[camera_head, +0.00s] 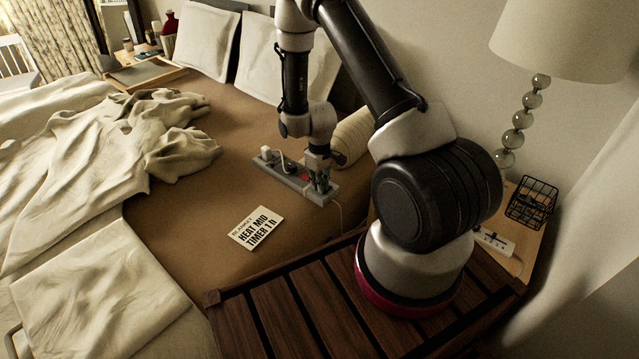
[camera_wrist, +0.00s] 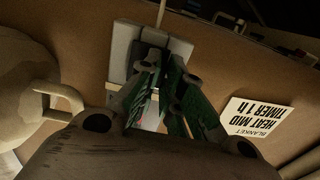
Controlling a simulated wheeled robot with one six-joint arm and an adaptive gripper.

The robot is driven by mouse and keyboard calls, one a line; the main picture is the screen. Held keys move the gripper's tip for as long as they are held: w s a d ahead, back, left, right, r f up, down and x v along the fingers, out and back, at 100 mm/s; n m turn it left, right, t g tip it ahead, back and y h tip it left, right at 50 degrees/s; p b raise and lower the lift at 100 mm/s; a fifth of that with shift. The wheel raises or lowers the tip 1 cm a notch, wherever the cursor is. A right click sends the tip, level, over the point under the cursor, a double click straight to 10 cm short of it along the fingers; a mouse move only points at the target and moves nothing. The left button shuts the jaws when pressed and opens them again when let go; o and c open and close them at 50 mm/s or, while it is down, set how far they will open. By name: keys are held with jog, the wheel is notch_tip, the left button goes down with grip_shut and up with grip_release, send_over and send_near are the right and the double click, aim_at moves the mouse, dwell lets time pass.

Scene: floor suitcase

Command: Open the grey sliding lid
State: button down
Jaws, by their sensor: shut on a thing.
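A long grey device (camera_head: 296,184) like a power strip lies on the brown bed sheet, with a plug, a dark round part and a small red part on top. Its grey end also shows in the wrist view (camera_wrist: 122,48), with a pale cord running away from it. My gripper (camera_head: 319,190) points down at the device's right end. In the wrist view the green-sided fingers of my gripper (camera_wrist: 166,80) are closed in over the grey part. The fingers hide the exact grip, and I cannot clearly tell the lid's outline from the body.
A printed card (camera_head: 256,228) lies on the sheet in front of the device. A cream bolster (camera_head: 353,138) is close behind my gripper. Crumpled bedding (camera_head: 120,135) covers the left. A lamp (camera_head: 512,138) and a wire basket (camera_head: 532,203) stand at the right.

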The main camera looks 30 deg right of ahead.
jog(key=shift+s+a, duration=0.3)
jog(key=shift+a, duration=0.4)
jog(key=shift+s+a, duration=0.25)
jog(key=shift+a, duration=0.45)
jog(key=shift+s+a, duration=0.3)
jog(key=shift+a, duration=0.4)
jog(key=c, duration=1.6)
grip_release()
jog(key=shift+a, duration=0.1)
jog(key=shift+o, duration=0.2)
notch_tip(320, 180, up, 12)
